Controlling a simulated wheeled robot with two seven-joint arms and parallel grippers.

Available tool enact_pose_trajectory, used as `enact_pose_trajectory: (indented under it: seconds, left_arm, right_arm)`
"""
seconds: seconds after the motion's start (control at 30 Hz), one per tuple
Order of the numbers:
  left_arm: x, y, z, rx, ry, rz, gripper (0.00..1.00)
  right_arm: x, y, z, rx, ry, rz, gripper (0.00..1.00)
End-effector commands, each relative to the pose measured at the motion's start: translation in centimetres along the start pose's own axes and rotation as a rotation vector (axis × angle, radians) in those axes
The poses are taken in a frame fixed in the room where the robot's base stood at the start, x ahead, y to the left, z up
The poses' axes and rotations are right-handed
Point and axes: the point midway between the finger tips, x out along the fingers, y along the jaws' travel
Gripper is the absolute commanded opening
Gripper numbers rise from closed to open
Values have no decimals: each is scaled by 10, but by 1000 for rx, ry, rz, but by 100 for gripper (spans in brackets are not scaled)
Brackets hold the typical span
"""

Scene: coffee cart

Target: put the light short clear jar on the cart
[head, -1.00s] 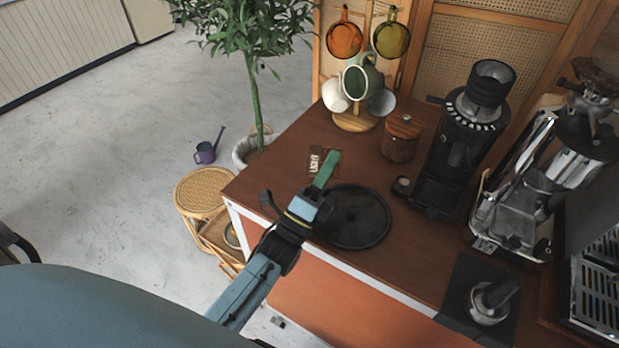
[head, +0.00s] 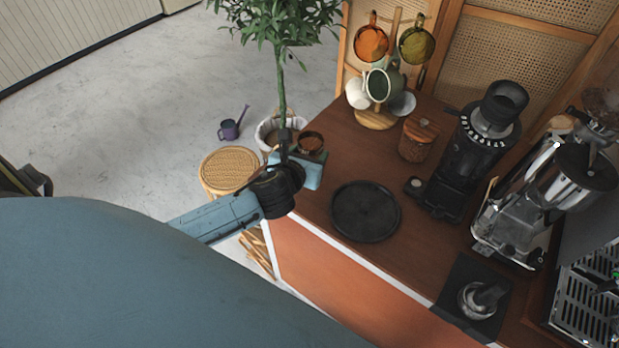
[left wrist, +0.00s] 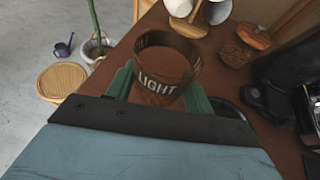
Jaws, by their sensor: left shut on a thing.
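The light short clear jar (head: 311,143) is held by my left gripper (head: 301,160) near the left edge of the cart (head: 330,265). In the left wrist view the jar (left wrist: 166,66) stands between the two green fingers, with its open rim up and the word LIGHT on its front. It looks brown because the cart top shows through it. My left gripper is shut on it. I cannot tell if the jar's base touches the cart top. My right gripper is not in view.
A black round tray (head: 365,211) lies right of the jar. A mug rack (head: 376,118), a wooden-lidded jar (head: 418,139) and a black grinder (head: 468,157) stand behind and right. A rattan stool (head: 230,170) and a potted plant (head: 281,85) stand left of the cart.

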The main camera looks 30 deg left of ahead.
Motion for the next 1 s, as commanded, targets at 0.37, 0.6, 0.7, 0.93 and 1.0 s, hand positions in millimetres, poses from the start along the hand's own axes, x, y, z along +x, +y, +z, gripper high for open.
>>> enact_pose_trajectory:
  seconds: [0.37,0.6,0.7,0.93,1.0]
  left_arm:
    - [22,1,-55,-2,6,5,9]
    - [33,1,-81,-4,8,5,9]
    - [37,1,-91,-2,7,5,9]
    - [37,1,-89,-1,5,3,9]
    - [37,1,-91,-1,5,3,9]
  right_arm:
    - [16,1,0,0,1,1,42]
    - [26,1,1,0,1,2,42]
    - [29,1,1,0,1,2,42]
    - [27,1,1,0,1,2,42]
    - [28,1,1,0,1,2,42]
